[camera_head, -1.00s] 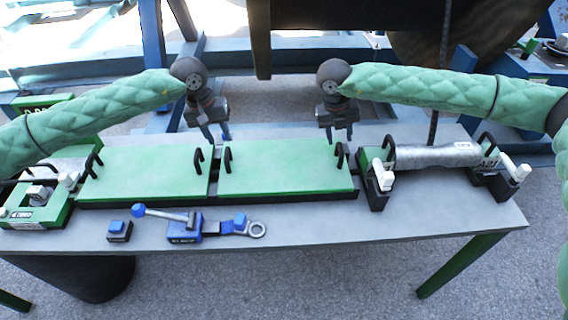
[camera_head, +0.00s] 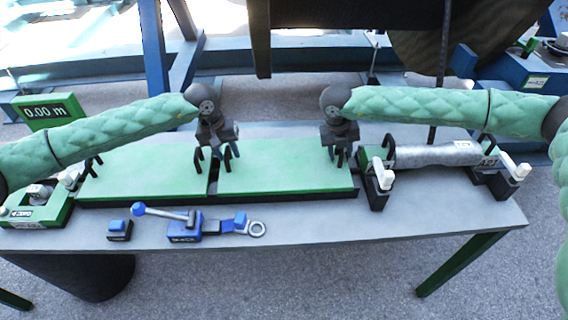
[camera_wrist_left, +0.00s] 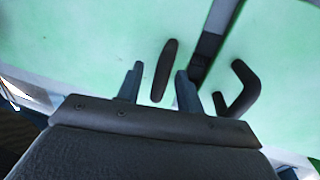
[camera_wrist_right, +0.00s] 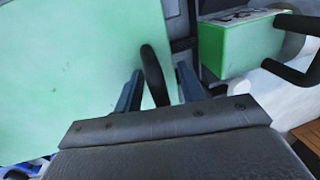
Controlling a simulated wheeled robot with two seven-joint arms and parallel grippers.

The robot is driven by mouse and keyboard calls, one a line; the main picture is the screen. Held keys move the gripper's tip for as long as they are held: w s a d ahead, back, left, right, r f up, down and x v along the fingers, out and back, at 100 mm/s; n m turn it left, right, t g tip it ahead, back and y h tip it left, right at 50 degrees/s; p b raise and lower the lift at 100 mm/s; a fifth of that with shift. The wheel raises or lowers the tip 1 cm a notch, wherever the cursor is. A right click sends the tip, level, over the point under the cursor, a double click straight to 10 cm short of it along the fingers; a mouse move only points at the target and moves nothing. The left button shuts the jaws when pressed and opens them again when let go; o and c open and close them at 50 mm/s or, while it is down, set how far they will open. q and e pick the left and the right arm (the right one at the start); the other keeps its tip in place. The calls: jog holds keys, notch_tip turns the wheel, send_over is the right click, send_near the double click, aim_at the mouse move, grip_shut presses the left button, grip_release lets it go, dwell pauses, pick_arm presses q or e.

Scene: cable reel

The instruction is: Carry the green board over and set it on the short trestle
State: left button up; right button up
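Two green boards lie side by side on the grey table, a left one (camera_head: 140,170) and a right one (camera_head: 285,165), each with black handles at its ends. My left gripper (camera_head: 224,152) is over the right board's left handle, which shows between its parted fingers in the left wrist view (camera_wrist_left: 165,70). The left board's handle (camera_wrist_left: 238,88) stands beside that gripper. My right gripper (camera_head: 341,150) is over the right board's right handle, seen between its open fingers in the right wrist view (camera_wrist_right: 153,75). I cannot make out a short trestle.
A metal cylinder (camera_head: 440,154) lies in a green-and-black holder at the right. A blue lever tool (camera_head: 185,228) and a small blue-topped block (camera_head: 119,230) lie at the front. A display (camera_head: 48,112) reads 0.00 m. A dark reel (camera_head: 430,50) stands behind.

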pick_arm(q)
grip_shut()
pick_arm(e)
grip_shut()
dwell(1.0)
